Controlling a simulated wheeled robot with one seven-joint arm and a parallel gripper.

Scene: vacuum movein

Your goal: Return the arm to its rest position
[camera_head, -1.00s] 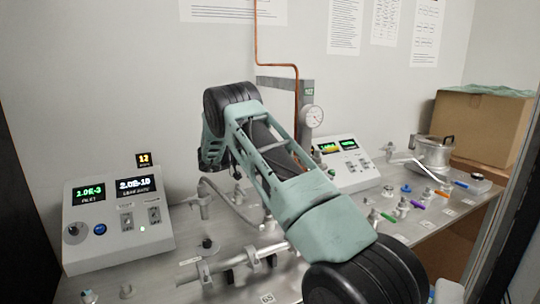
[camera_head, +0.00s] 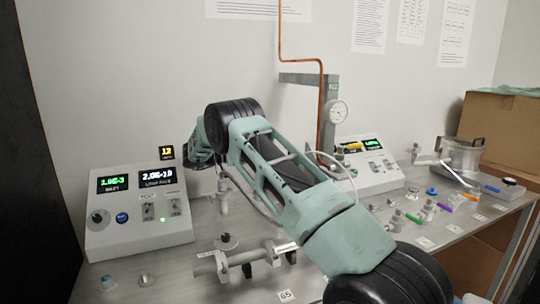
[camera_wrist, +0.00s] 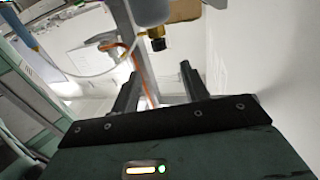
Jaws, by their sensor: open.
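My arm crosses the middle of the head view, a green and black linkage raised over the bench. My gripper is hidden behind my arm there. In the wrist view my gripper (camera_wrist: 158,82) shows two dark fingers standing well apart. Nothing is between them. Behind the fingers are a grey post and an orange-copper tube (camera_wrist: 148,90), and a fitting with a brass and black end (camera_wrist: 156,38) hangs close above them.
A control box (camera_head: 138,212) with lit displays stands at the left, another (camera_head: 367,165) behind my arm. A gauge (camera_head: 337,111) sits on a post. Pipe fittings (camera_head: 243,256), small valves, a metal pot (camera_head: 456,156) and a cardboard box (camera_head: 500,130) occupy the bench.

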